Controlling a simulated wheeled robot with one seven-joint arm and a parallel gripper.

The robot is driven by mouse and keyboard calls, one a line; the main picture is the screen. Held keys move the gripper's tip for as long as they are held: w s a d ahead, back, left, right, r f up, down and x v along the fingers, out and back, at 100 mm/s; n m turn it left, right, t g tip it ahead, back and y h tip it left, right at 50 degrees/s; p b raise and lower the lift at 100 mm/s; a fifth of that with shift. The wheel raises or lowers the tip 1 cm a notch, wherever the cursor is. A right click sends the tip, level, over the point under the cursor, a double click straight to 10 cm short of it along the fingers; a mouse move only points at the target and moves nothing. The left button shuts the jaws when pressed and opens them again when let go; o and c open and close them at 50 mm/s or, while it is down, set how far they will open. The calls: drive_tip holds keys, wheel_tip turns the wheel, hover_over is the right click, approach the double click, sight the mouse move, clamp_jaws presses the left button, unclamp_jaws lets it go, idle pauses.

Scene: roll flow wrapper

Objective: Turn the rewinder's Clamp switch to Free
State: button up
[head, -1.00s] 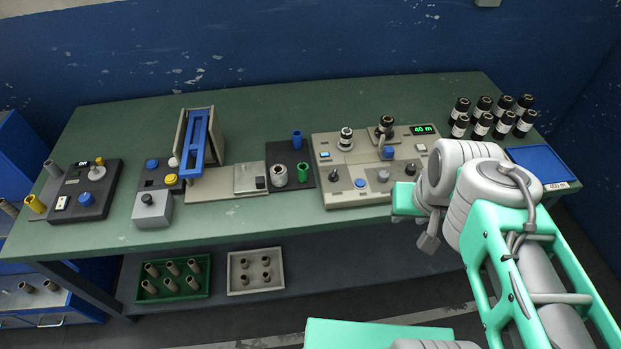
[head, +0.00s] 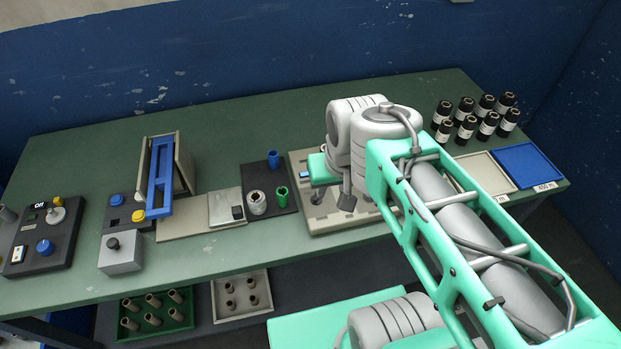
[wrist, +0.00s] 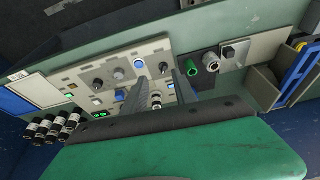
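The rewinder (head: 304,218) is a grey console, mostly hidden behind my arm in the head view. In the wrist view its panel (wrist: 82,75) shows several knobs, a round blue control (wrist: 138,64) and a green-lit display (wrist: 99,114). A small dark-tipped switch (wrist: 163,67) sits just past my fingertips. The labels are too small to read, so I cannot tell which control is Clamp. In the head view my gripper (head: 346,197) is over the console's left part. I cannot tell contact.
Left of the console is a dark plate (head: 270,193) with a grey roll (head: 257,203) and green and blue cores. A blue-framed unit (head: 161,175) stands further left. Black rolls (head: 465,129) and a blue tray (head: 527,165) are at the right. Bare green tabletop lies behind.

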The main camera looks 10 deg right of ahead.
drive_tip(key=w+f+m+g+b, duration=0.2)
drive_tip(key=w+f+m, duration=0.1)
drive_tip(key=w+f, duration=0.3)
drive_tip(key=m+g, duration=0.2)
drive_tip(key=m, duration=0.1)
hover_over(316, 198)
wheel_tip(316, 198, down, 5)
drive_tip(key=shift+f, duration=0.15)
wheel_tip(316, 198, down, 6)
drive_tip(key=shift+f+p, duration=0.25)
drive_tip(key=shift+p, duration=0.05)
drive_tip(key=shift+f, duration=0.45)
clamp_jaws()
